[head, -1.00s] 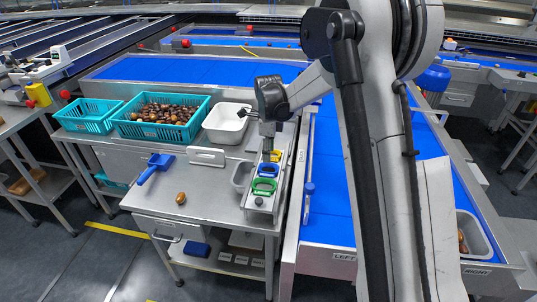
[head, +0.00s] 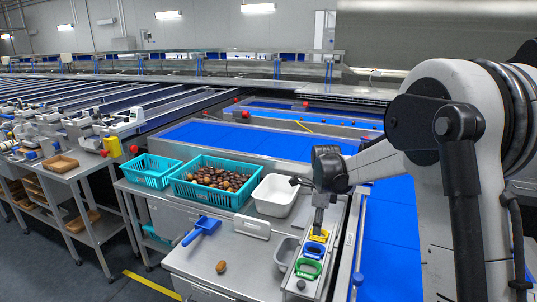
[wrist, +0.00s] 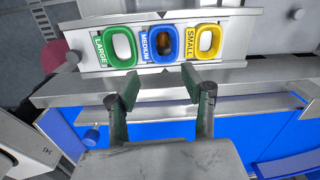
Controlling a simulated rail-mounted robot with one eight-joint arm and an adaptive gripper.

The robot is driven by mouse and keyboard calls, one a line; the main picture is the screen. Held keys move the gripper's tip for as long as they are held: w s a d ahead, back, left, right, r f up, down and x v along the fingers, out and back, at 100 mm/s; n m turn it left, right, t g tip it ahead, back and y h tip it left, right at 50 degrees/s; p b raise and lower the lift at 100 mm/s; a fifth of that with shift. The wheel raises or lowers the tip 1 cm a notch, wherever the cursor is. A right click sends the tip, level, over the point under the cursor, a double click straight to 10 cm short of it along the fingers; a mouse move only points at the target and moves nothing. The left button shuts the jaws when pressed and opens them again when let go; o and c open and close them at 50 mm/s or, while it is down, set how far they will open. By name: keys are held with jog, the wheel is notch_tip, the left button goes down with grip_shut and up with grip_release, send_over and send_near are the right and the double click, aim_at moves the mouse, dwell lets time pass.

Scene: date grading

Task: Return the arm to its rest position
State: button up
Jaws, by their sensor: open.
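My arm (head: 455,190) reaches in from the right in the head view, bent over the right end of the steel bench. My gripper (wrist: 158,73) is open and empty in the wrist view, its two fingers apart. It points down near the sizing gauge, with green LARGE (wrist: 120,43), blue MEDIUM (wrist: 165,42) and yellow SMALL (wrist: 205,42) rings. Something brown shows inside the blue ring. In the head view the gripper hangs by the yellow ring (head: 319,236); its fingertips are hard to make out there.
A brown date (head: 221,266) and a blue scoop (head: 201,230) lie on the bench (head: 185,262). Behind are a full teal crate (head: 232,198), another teal crate (head: 150,170) and a white tub (head: 274,195). A blue conveyor (head: 388,245) runs beside the bench.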

jog(key=s+r+n+t, duration=0.3)
jog(key=s+r+n, duration=0.95)
jog(key=s, duration=0.55)
jog(key=s+n+t, duration=0.3)
jog(key=s+n, duration=0.6)
jog(key=s, duration=0.8)
jog(key=shift+t+b, duration=0.4)
jog(key=shift+b, duration=0.05)
